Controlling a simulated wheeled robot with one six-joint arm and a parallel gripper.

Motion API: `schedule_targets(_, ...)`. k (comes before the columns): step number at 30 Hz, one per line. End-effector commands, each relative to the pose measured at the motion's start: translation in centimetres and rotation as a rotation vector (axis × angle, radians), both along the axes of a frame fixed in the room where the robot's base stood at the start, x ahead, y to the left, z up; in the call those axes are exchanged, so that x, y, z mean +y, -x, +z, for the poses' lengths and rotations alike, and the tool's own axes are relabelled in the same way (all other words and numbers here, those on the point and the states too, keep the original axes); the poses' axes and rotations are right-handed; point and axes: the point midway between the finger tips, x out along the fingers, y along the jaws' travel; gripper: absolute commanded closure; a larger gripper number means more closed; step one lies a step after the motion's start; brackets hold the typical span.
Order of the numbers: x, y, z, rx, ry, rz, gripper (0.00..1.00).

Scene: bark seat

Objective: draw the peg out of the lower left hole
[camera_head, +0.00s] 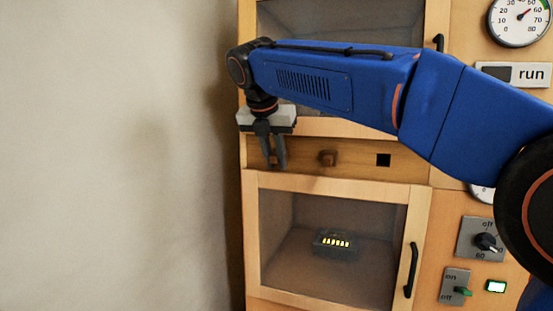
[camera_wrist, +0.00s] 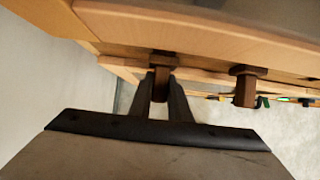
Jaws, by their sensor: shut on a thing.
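My gripper (camera_head: 271,158) hangs in front of the left end of a wooden strip (camera_head: 305,157) between two glazed compartments. Its fingers, seen in the wrist view (camera_wrist: 162,92), are closed on a brown wooden peg (camera_wrist: 163,64). The peg's collar shows at the strip, much like that of the other peg; whether its far end is in a hole is hidden. The second brown peg (camera_head: 328,158) stands out of the strip to the right; it also shows in the wrist view (camera_wrist: 244,88).
Below the strip is a closed glazed door (camera_head: 416,215) with a black handle (camera_head: 411,270); a dark box with lit yellow bars (camera_head: 335,243) stands behind it. A knob (camera_head: 485,242) and an on/off switch (camera_head: 461,291) are at right. A bare wall lies left.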

Motion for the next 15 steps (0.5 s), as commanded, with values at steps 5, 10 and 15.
schedule_targets(5, 0.3, 0.7, 0.0, 0.0, 0.0, 0.002, 1.0)
schedule_targets(10, 0.5, 1.3, 0.0, 0.0, 0.0, 0.001, 1.0)
schedule_targets(15, 0.8, 2.0, 0.0, 0.0, 0.0, 0.001, 1.0)
